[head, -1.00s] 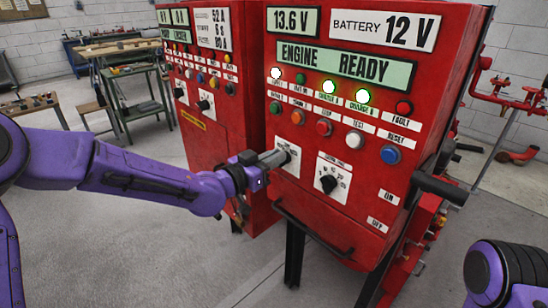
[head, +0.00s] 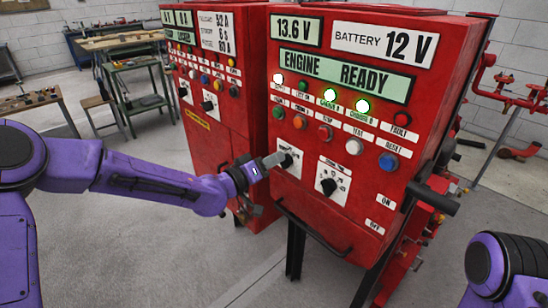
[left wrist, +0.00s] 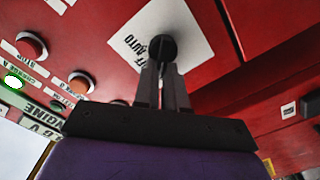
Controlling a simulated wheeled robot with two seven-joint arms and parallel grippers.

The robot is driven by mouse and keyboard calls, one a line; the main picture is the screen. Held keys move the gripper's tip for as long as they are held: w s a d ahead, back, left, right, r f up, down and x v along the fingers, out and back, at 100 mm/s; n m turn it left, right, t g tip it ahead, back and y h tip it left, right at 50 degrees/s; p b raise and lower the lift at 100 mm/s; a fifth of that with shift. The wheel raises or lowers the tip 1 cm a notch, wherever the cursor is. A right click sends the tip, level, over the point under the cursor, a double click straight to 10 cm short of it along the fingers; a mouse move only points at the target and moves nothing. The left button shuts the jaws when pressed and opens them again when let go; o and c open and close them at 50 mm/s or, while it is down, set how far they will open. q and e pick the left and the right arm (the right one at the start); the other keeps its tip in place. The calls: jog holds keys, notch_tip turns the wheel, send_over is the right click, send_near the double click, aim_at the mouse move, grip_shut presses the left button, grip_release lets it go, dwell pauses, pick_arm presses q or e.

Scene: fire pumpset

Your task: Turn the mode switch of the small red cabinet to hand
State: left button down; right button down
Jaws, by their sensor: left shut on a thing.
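The nearer red cabinet (head: 333,115) has an ENGINE READY display and two black rotary switches on white plates. The left black switch (head: 286,160) is at the tip of my left gripper (head: 272,160). In the left wrist view, the two fingers (left wrist: 163,88) are closed around the black knob (left wrist: 162,47), on a white plate whose visible lettering reads AUTO and part of OFF. The fingers hide part of the knob, and I cannot tell which position it points to. The right black switch (head: 328,187) is free. My right gripper is out of view.
A second red cabinet (head: 205,130) with its own switches stands to the left. Push-buttons and lamps line the panel above the held switch. A black handle bar (head: 312,232) sits below, and a black lever (head: 433,198) sticks out at the right.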

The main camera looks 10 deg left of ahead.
pick_arm(q)
jog(key=shift+n, duration=0.5)
jog(key=c, duration=1.2)
grip_release()
jog(key=shift+a, duration=0.1)
jog(key=b+v, duration=0.1)
jog(key=v, duration=0.9)
jog(key=shift+s, duration=0.25)
jog(key=shift+a, duration=0.15)
